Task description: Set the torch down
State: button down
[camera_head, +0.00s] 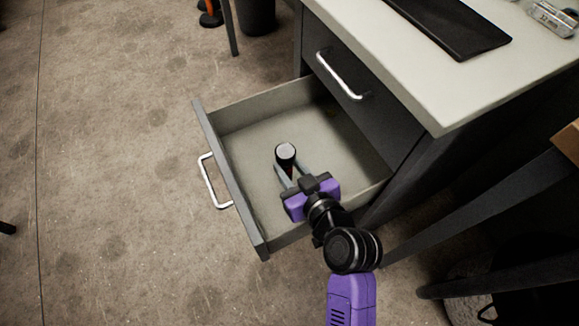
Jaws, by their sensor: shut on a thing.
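The torch (286,152) is a small dark cylinder with a pale round end that faces up toward the camera. My gripper (285,169) is shut on it, with one finger on each side. The gripper and torch are over the inside of an open drawer (242,148) with a pale grey floor. Whether the torch touches the drawer floor I cannot tell. The lower part of the torch is mostly hidden by the fingers.
The desk (450,95) has a closed upper drawer with a handle (343,77). A black flat object (455,28) and a metallic item (553,18) lie on top. The open drawer's front handle (211,182) faces left. Dark metal legs stand at right. The floor at left is mostly clear.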

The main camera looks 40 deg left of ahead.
jog(key=shift+f+b, duration=0.4)
jog(key=shift+f, duration=0.05)
jog(key=shift+f, duration=0.15)
jog(key=c, duration=1.1)
grip_release()
jog(key=shift+o, duration=0.2)
jog(key=shift+r, duration=0.3)
jog(key=p+v, duration=0.3)
jog(key=v, duration=0.9)
jog(key=shift+r+p, duration=0.35)
jog(key=shift+p, duration=0.05)
